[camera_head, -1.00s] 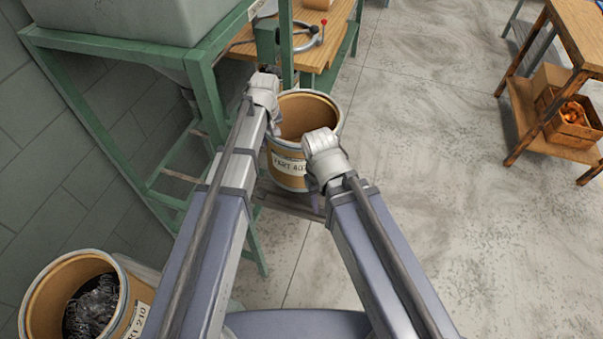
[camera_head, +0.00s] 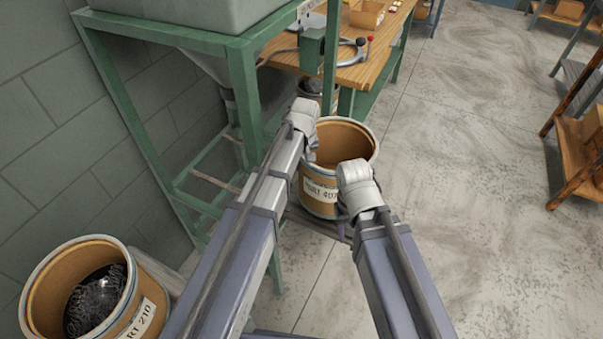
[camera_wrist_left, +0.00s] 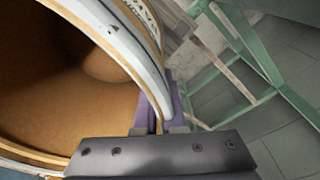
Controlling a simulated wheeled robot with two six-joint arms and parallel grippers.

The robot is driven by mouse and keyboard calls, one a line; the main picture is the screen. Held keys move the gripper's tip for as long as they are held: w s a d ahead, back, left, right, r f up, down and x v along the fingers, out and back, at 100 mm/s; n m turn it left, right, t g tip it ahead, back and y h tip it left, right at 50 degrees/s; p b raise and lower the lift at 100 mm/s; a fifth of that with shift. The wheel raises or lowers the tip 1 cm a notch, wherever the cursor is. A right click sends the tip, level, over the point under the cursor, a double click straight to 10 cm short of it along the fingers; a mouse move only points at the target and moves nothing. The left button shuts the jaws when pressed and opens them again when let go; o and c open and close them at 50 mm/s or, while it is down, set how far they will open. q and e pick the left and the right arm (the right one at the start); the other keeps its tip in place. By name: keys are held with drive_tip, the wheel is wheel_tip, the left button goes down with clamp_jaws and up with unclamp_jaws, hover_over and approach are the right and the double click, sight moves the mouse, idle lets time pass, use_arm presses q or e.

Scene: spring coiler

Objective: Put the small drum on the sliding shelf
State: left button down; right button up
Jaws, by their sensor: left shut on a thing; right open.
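An open brown drum (camera_head: 318,190) with a pale rim and a label that seems to read PART 407 stands upright between my grippers. Its visible inside is bare. My left gripper (camera_head: 311,152) is at its left rim; in the left wrist view the fingers (camera_wrist_left: 160,115) are shut on the drum wall (camera_wrist_left: 100,45). My right gripper (camera_head: 343,212) is at the drum's right front, open, its fingers mostly hidden behind the wrist. Low wooden slats (camera_head: 300,216) show by the drum's base. I cannot tell which surface is the sliding shelf.
A green stand (camera_head: 243,85) with a grey hopper is at the left, a wooden bench (camera_head: 372,62) behind. Another drum (camera_head: 316,84) is partly hidden under the bench. A drum marked 210 (camera_head: 150,315), holding dark coils, is lower left.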

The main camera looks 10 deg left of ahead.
use_arm(q)
wheel_tip(320, 180, down, 3)
drive_tip(key=b, duration=0.3)
drive_tip(key=shift+f, duration=0.2)
drive_tip(key=c, duration=1.5)
unclamp_jaws()
drive_tip(key=shift+f, duration=0.15)
drive_tip(key=o, duration=0.5)
